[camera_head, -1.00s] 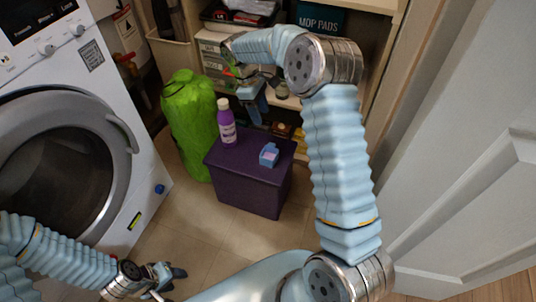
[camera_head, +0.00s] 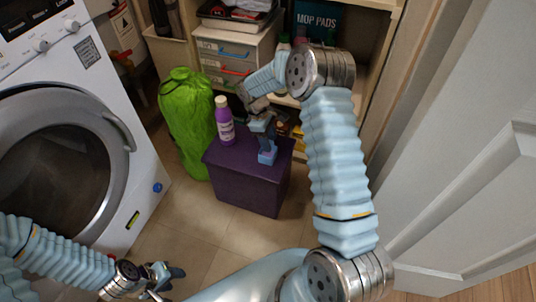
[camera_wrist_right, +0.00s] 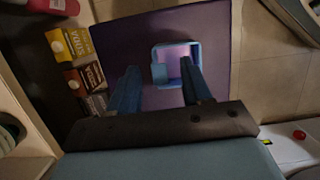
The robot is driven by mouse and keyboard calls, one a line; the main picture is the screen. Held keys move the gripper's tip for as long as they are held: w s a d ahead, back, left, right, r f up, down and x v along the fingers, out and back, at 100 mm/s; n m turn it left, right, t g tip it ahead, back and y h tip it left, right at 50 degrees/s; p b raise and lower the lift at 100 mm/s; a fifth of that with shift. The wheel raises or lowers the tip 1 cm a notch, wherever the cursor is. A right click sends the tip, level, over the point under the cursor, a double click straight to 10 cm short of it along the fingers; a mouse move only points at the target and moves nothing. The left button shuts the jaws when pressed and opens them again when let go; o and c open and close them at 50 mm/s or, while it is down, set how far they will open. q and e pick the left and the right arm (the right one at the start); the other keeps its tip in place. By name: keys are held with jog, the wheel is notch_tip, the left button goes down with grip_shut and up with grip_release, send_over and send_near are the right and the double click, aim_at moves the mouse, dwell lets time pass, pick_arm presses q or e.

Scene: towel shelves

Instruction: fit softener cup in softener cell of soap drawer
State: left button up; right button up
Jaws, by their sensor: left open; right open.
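The softener cup (camera_head: 267,157), small and blue with a pinkish inside, stands on the purple box (camera_head: 245,185). In the right wrist view the cup (camera_wrist_right: 177,63) lies just beyond my fingertips. My right gripper (camera_head: 264,141) is open and points down at the cup; in the wrist view one finger overlaps the cup's right part and the other is left of it. I cannot tell whether they touch. My left gripper (camera_head: 172,274) is open and empty, low above the floor. The soap drawer with its softener cell is not visible; only the washer's front (camera_head: 150,170) shows.
A purple bottle (camera_head: 225,122) stands on the box, left of my right gripper. Shelves with drawers (camera_head: 222,50) are at the back, with small cartons (camera_wrist_right: 75,45) low down. A white door (camera_head: 470,180) stands at the right.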

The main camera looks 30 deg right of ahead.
grip_shut()
jog(key=shift+r, duration=0.2)
dwell(0.5)
jog(key=shift+r, duration=1.15)
jog(key=s+a+r, duration=0.9)
jog(key=a+r, duration=0.1)
jog(key=shift+a+r, duration=0.15)
jog(key=shift+a, duration=0.15)
